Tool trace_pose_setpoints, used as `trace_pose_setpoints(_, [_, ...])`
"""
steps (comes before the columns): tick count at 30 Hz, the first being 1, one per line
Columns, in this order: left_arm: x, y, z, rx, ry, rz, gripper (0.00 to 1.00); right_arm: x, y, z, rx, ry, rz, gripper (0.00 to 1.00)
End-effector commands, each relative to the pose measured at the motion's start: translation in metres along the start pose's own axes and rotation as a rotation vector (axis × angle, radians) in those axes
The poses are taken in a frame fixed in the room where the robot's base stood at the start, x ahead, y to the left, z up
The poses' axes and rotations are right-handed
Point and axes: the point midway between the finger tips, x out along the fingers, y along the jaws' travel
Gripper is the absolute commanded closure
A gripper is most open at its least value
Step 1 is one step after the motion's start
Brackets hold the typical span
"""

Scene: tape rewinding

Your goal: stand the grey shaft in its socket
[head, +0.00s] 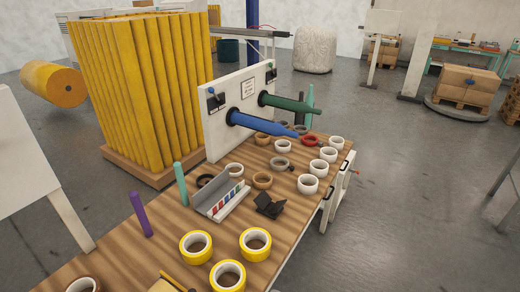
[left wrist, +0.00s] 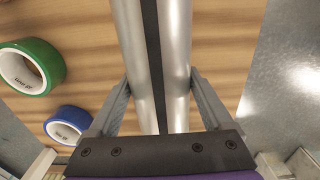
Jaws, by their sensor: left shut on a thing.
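My left gripper (left wrist: 160,78) shows only in the left wrist view. Its two fingers are shut on the sides of the grey shaft (left wrist: 178,45), a shiny metal bar with a dark stripe down its length. The shaft runs up the middle of that view, past the top edge, above a wooden surface; its ends are out of sight. In the head view I make out neither the grey shaft nor its socket. My right gripper is not in view.
A green tape roll (left wrist: 29,67) and a blue one (left wrist: 68,125) lie left of the shaft. In the head view the wooden table (head: 165,232) holds a purple upright (head: 141,213), a teal upright (head: 181,185), yellow rolls (head: 256,244) and a white machine with blue (head: 262,122) and green (head: 286,103) shafts.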

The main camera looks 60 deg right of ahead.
Motion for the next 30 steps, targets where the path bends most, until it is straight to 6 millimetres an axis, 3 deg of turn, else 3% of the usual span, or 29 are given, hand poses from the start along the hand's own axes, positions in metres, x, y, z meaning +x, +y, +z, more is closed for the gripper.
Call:
trace_pose_setpoints(16, [0.0,0.0,0.023,0.002,0.0,0.0,1.0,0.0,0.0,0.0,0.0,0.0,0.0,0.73])
trace_pose_setpoints(30, [-0.003,0.0,0.024,0.0,0.0,0.0,1.0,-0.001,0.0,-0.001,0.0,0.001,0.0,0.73])
